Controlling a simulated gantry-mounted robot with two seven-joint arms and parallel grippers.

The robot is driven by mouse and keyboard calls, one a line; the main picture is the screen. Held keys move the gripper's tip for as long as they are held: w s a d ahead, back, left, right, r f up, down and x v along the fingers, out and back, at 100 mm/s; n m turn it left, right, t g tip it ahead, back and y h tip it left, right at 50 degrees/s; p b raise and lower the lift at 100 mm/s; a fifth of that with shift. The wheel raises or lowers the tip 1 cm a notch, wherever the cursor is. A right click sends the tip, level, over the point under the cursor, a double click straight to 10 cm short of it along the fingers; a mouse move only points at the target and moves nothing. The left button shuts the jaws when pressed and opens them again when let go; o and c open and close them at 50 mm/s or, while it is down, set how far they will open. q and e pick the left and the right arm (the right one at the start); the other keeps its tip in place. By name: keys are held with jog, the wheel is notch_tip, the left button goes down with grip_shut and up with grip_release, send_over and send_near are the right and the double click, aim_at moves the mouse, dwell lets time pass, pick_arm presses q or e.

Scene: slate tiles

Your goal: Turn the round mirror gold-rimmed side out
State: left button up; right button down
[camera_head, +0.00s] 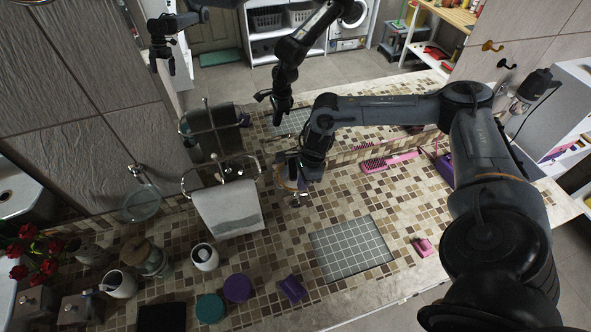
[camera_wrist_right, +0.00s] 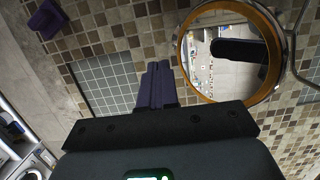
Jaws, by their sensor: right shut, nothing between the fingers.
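The round mirror (camera_wrist_right: 203,78) shows in the right wrist view with a gold-orange rim around its glass. The glass reflects the surroundings and a dark gripper shape. A thin metal frame (camera_wrist_right: 287,52) curves beside the rim. In the head view only a brownish arc of the mirror (camera_head: 283,184) shows beside my right gripper (camera_head: 297,198), which hides much of it. In the wrist view the fingers of my right gripper (camera_wrist_right: 158,68) are together and empty, left of the mirror; whether they touch it is unclear. My left gripper shows only as a reflection in the wall mirror.
A towel (camera_head: 228,208) hangs on a metal stand left of my gripper. A grey grid mat (camera_head: 350,248) lies in front, with a purple block (camera_head: 291,289) and a pink item (camera_head: 423,247) near it. A pink brush (camera_head: 388,161) lies behind to the right. The wall mirror backs the counter.

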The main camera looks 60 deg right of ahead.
notch_tip(320, 180, up, 9)
jog(key=p, duration=0.6)
jog(key=shift+r, duration=0.15)
dwell(0.5)
